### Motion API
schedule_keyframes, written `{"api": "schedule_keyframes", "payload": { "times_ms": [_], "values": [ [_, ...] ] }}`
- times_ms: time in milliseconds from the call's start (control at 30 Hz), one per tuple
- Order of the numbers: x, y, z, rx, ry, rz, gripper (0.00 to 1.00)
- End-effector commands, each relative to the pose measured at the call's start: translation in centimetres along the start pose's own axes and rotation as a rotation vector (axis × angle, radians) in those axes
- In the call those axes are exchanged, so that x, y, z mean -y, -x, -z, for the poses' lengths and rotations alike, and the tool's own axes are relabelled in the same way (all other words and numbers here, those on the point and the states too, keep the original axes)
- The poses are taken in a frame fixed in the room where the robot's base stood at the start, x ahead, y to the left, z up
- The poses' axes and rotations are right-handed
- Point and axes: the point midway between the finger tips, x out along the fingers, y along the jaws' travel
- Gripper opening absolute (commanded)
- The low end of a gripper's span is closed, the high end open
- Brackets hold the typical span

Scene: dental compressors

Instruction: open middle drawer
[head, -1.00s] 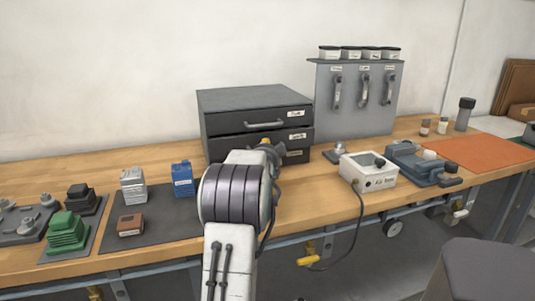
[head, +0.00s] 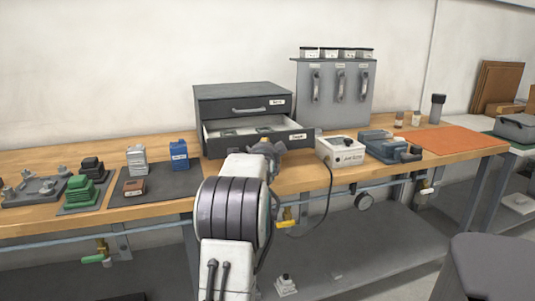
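A dark grey drawer cabinet (head: 243,93) stands on the wooden bench against the wall. Its top drawer (head: 230,110) is shut, with a grey handle and a white label. The middle drawer (head: 299,136) below it is pulled out towards me, and its light interior with several grey compartments or items shows. The bottom drawer is hidden behind the middle drawer and my arm. My gripper (head: 265,149) is at the front of the middle drawer, near the centre of its face. The middle drawer's handle is hidden there, and I cannot tell whether the fingers grip it.
A white box (head: 340,151) with a hanging cable and a grey-blue device (head: 382,146) stand right of the cabinet. A blue carton (head: 179,154) and several small parts lie on the left. A grey stool (head: 490,262) stands at lower right.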

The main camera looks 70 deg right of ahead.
Motion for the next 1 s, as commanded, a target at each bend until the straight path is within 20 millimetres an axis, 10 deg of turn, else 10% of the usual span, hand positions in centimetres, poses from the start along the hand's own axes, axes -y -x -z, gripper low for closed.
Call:
{"api": "schedule_keyframes", "payload": {
  "times_ms": [400,433,700,1000],
  "values": [
    [0.11,0.02,-0.01,0.0,0.002,0.002,0.0],
    [0.11,0.02,-0.01,0.0,0.002,0.002,0.19],
    [0.07,0.01,0.0,0.0,0.001,0.002,0.43],
    [0.06,0.09,0.0,0.0,0.0,0.001,0.45]
  ]
}}
